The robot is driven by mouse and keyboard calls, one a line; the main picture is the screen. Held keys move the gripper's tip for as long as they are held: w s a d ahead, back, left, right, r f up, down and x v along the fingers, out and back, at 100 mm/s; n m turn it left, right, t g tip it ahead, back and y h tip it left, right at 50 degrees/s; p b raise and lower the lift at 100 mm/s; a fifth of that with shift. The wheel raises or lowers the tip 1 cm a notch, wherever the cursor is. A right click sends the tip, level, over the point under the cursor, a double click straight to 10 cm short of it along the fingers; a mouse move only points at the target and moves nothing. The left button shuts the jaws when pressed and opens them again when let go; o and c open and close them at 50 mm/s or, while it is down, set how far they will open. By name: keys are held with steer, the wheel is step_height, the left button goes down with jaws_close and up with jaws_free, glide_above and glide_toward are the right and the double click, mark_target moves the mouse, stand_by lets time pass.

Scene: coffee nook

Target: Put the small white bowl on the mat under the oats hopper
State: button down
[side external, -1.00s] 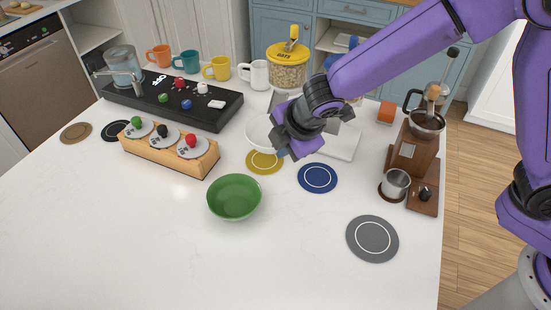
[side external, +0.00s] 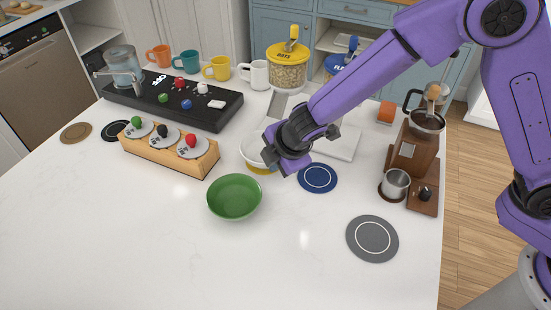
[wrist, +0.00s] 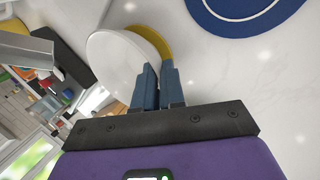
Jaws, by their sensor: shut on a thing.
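The small white bowl (side external: 251,151) is over the yellow mat (side external: 257,171), hiding most of it. I cannot tell whether it touches the mat or hangs just above it. My gripper (side external: 272,153) is shut on the bowl's right side. In the wrist view my two fingers (wrist: 158,72) pinch the bowl's rim, the bowl (wrist: 115,62) looks pale, and part of the yellow mat (wrist: 152,36) shows beyond it. The oats hopper (side external: 289,68) with its yellow lid stands behind the mat, its lower part partly hidden by my arm.
A green bowl (side external: 235,198) sits just in front of the yellow mat. A blue mat (side external: 317,178) lies to the right, a grey mat (side external: 372,239) farther forward. A wooden block with knobs (side external: 169,150) stands left. A grinder with a metal cup (side external: 396,184) stands right. The front counter is clear.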

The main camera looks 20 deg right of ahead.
steer(key=c, duration=1.2)
jaws_free()
steer(key=shift+s+r, duration=0.2)
steer(key=shift+r, duration=0.3)
steer(key=v, duration=1.1)
steer(key=shift+s, duration=0.15)
steer(key=shift+d, duration=0.1)
steer(key=s+d+m+g, duration=0.1)
steer(key=s+d+m, duration=0.1)
steer(key=s+d, duration=0.5)
steer(key=s+d+m+g, duration=0.2)
steer(key=s+d, duration=0.6)
steer(key=d, duration=0.4)
steer(key=s+d+m+g, duration=0.2)
steer(key=s+d+m, duration=0.1)
steer(key=s+d, duration=0.5)
steer(key=shift+d+f+m+h, duration=0.1)
steer(key=shift+d+m+h, duration=0.2)
steer(key=shift+d, duration=0.7)
